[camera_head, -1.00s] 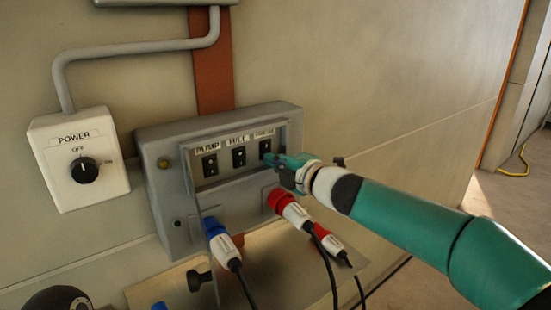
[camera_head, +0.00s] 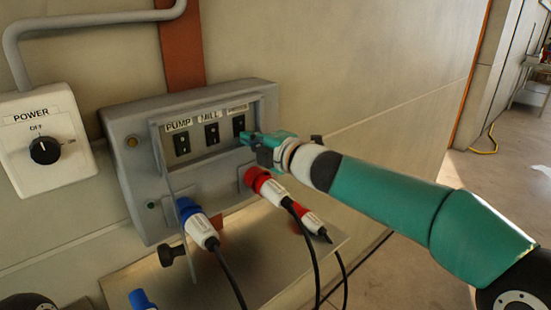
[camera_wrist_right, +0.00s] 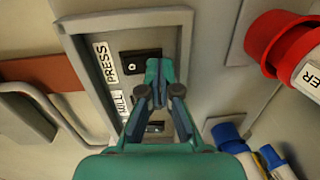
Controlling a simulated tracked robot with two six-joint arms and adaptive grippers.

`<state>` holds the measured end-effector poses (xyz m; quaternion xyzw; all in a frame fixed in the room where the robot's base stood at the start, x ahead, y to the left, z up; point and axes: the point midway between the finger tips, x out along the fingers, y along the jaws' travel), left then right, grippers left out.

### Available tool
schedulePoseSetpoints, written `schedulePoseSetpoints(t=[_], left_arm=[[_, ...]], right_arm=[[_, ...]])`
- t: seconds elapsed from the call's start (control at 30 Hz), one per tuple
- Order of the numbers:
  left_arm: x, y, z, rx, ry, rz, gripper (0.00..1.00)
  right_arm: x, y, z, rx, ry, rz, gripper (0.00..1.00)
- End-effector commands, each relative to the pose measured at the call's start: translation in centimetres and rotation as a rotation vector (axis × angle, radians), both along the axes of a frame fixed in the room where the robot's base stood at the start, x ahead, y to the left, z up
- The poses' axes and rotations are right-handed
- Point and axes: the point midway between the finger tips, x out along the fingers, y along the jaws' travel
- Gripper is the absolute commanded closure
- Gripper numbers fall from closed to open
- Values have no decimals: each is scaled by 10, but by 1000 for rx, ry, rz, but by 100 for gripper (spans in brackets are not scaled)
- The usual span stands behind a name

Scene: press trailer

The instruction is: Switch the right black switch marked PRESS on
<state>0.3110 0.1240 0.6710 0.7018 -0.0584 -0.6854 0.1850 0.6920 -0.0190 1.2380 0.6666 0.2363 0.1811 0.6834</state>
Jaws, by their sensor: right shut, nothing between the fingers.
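The black PRESS switch (camera_head: 239,124) is the rightmost of three in the grey panel box (camera_head: 128,190). It also shows in the right wrist view (camera_wrist_right: 138,62), beside its white PRESS label (camera_wrist_right: 106,62). My right gripper (camera_head: 246,138) is shut and empty, with its tips close to the lower edge of this switch. In the right wrist view the closed fingertips (camera_wrist_right: 157,70) overlap the switch's edge. I cannot tell whether they touch it, nor which way it is set. My left gripper is not in view.
The MILL (camera_head: 211,134) and PUMP (camera_head: 182,144) switches sit to the left. A raised frame and an open flap surround the switches. Red plugs (camera_head: 262,182) and a blue plug (camera_head: 190,212) with hanging cables are below. The POWER knob (camera_head: 44,150) is at left.

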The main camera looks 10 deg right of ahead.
Motion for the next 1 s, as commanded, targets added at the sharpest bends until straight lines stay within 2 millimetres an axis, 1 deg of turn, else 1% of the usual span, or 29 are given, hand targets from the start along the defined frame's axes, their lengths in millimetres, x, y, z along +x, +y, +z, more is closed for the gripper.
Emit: schedulePoseSetpoints(t=[0.03, 0.17, 0.27, 0.4, 0.6, 0.77, 1.0], left_arm=[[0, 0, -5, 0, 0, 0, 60], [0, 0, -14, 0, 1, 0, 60], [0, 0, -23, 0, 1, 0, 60], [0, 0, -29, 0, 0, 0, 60], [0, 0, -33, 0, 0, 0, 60], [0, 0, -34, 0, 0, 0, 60], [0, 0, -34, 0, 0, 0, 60]], right_arm=[[-4, -4, -4, 1, -1, 1, 100], [-19, -13, -8, 1, -2, 8, 100], [-38, -26, -11, 1, -3, 9, 100], [-62, -43, -13, 1, -2, 10, 100], [-87, -60, -16, 1, -2, 11, 100], [-95, -66, -17, 1, 0, 10, 100], [-96, -67, -17, 1, 0, 10, 100]])
